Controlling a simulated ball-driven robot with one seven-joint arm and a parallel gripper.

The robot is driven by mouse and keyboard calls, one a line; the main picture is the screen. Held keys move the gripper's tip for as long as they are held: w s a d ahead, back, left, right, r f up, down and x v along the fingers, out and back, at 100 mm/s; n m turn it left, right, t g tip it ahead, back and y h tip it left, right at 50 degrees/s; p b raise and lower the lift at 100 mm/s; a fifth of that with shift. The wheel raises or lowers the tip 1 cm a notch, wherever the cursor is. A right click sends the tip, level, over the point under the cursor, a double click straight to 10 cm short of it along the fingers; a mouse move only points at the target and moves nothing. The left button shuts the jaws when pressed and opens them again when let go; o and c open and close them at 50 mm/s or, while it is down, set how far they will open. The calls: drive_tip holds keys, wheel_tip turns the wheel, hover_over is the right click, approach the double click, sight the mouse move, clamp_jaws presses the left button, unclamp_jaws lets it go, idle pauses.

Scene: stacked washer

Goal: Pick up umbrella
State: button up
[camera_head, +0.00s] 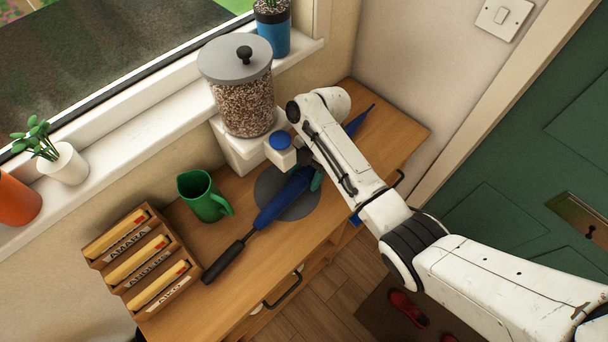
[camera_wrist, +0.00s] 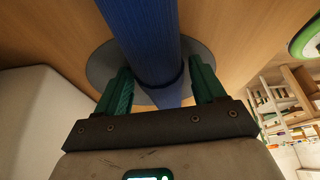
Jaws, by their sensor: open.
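A folded blue umbrella (camera_head: 268,212) with a black handle lies diagonally on the wooden cabinet top, across a round grey mat (camera_head: 297,208). Its far tip shows beyond my arm. In the wrist view the blue umbrella (camera_wrist: 150,45) runs between the two green fingers of my gripper (camera_wrist: 159,90). The fingers are open, one on each side of the umbrella, with a gap visible at least on the right. In the head view my gripper (camera_head: 312,174) is mostly hidden under my white arm, at the umbrella's middle.
A green mug (camera_head: 203,196) and a wooden letter rack (camera_head: 145,262) stand on the cabinet top (camera_head: 222,311) to the left. A glass jar of pellets (camera_head: 243,105) stands on a white box behind. Potted plants line the windowsill. A green door (camera_head: 535,170) is at right.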

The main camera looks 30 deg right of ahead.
drive_tip(key=shift+c, duration=0.3)
clamp_jaws()
idle(0.4)
